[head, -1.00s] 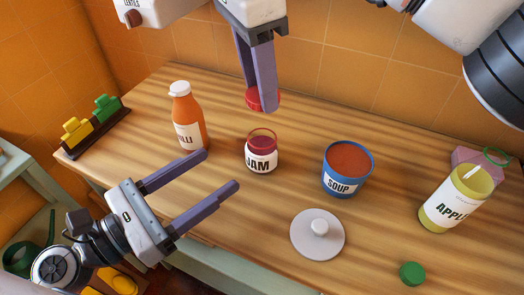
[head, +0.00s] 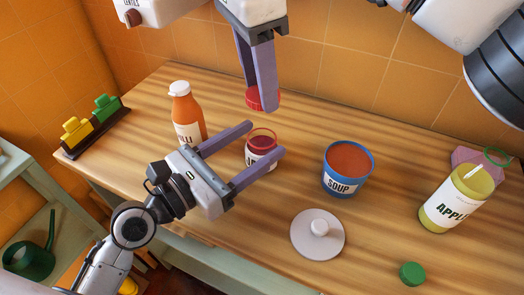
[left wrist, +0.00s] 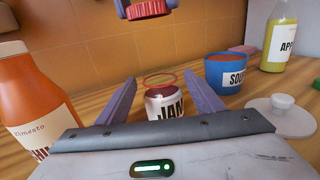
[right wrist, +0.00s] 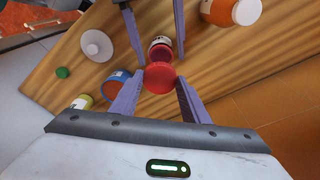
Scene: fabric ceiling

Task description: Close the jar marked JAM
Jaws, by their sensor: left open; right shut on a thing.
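The JAM jar (head: 261,148) stands open and upright on the wooden counter, its red rim uncovered; in the left wrist view the jar (left wrist: 165,103) shows between the fingers. My left gripper (head: 266,138) is open, with its fingers reaching to either side of the jar, low over the counter; contact cannot be told. My right gripper (head: 262,103) is shut on a red lid (head: 263,98) and holds it above the jar, a little behind it in the head view. The lid (right wrist: 159,78) also shows between the fingers in the right wrist view.
An orange chilli bottle (head: 186,112) stands close left of the jar. A blue SOUP pot (head: 345,172) stands to the right, with a grey-white lid (head: 317,235) in front. A yellow APPLE bottle (head: 453,200) and a green cap (head: 412,273) are further right.

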